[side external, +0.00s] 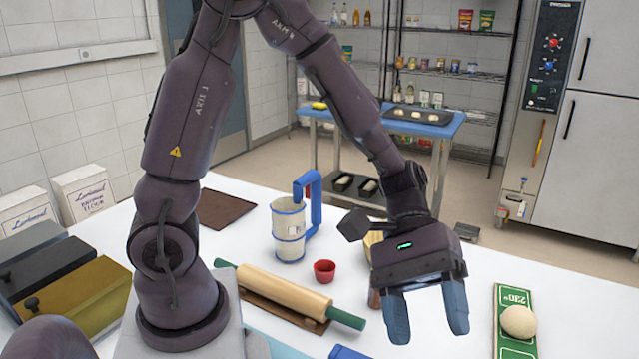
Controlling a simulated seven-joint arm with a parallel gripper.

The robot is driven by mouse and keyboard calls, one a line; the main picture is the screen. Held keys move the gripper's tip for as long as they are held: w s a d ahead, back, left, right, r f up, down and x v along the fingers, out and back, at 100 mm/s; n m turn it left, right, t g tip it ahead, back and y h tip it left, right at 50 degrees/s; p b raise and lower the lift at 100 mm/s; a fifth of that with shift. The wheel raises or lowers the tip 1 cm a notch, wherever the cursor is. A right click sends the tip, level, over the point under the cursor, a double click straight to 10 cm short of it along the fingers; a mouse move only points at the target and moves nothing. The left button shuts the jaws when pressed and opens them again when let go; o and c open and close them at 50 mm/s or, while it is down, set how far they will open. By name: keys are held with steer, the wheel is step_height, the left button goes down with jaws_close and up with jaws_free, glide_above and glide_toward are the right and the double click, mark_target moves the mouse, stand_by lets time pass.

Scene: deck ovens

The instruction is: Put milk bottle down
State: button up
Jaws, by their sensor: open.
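My gripper (430,332) hangs above the front right part of the white worktop, fingers pointing down. Its two blue fingers are apart with nothing between them. I cannot make out a milk bottle anywhere in this view. A white and blue container (289,232) with a large blue handle stands upright left of my gripper, apart from it. My gripper hides part of the worktop behind it, where a tan object and a small brown object show only in part.
A rolling pin (285,291) lies on a brown board, with a small red cup (325,271) behind it. A dough ball (519,321) rests on a green board (500,300) at right. Lidded tins (80,297) stand at left. White worktop (470,265) shows bare right of my gripper.

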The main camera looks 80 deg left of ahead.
steer(key=s+a+r+m+t+y, duration=0.3)
steer(key=a+r+t+y, duration=0.1)
steer(key=a, duration=0.4)
steer(key=s+a+r+m+t+y, duration=0.4)
steer(key=a+r+y, duration=0.2)
steer(key=a+y, duration=0.1)
steer(key=shift+s+a+r, duration=0.2)
steer(key=shift+s+a, duration=0.05)
steer(key=shift+a, duration=0.55)
